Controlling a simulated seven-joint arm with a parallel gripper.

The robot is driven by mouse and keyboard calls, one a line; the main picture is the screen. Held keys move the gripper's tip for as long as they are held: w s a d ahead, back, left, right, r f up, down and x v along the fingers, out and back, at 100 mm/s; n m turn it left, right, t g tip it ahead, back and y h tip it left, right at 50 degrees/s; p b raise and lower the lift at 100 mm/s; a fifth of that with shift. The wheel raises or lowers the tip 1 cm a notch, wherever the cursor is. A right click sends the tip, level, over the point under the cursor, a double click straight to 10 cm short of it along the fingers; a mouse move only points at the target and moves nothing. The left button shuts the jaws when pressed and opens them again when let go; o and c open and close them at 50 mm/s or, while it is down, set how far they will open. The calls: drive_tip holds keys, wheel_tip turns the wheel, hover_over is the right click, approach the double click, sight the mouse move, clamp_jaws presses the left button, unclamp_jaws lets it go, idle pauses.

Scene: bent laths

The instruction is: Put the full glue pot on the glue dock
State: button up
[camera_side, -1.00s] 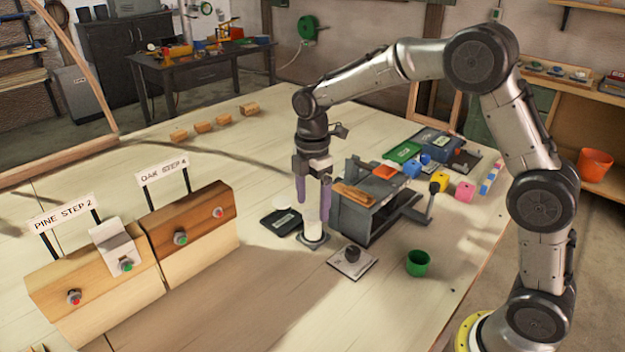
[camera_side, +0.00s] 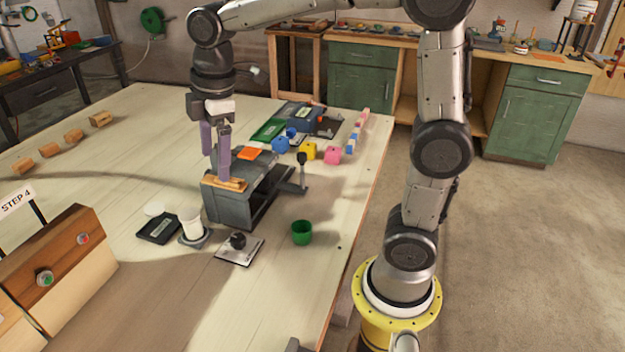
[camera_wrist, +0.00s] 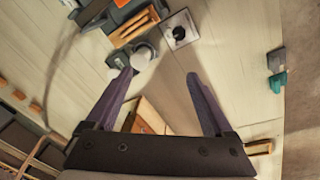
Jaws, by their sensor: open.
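A white pot (camera_side: 190,222) stands upright on a small grey square base (camera_side: 203,239) in the side view. It also shows in the wrist view (camera_wrist: 140,58), beyond the fingertips. I cannot see whether it is full. Beside it lies a dark labelled plate (camera_side: 157,231) with a white disc (camera_side: 153,209) at its far edge; the label is not readable. My gripper (camera_side: 216,165) is open and empty, raised above the pot's level, and overlaps the grey rack in the side view. In the wrist view its fingers (camera_wrist: 160,75) are spread apart with nothing between them.
The grey rack (camera_side: 232,207) with wooden pieces stands close behind the pot. A plate with a black knob (camera_side: 238,241) and a green cup (camera_side: 302,232) are to the right. Coloured blocks (camera_side: 309,151) lie farther back.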

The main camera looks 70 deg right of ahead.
drive_tip(key=s+f+m+t, duration=0.1)
drive_tip(key=s+m+t, duration=0.1)
drive_tip(key=s+m, duration=0.3)
drive_tip(key=s+d+f+m+t, duration=0.1)
drive_tip(key=s+m, duration=0.4)
drive_tip(key=s, duration=0.8)
drive_tip(key=shift+s+f+m+t, duration=0.25)
drive_tip(key=shift+s+m+t, duration=0.15)
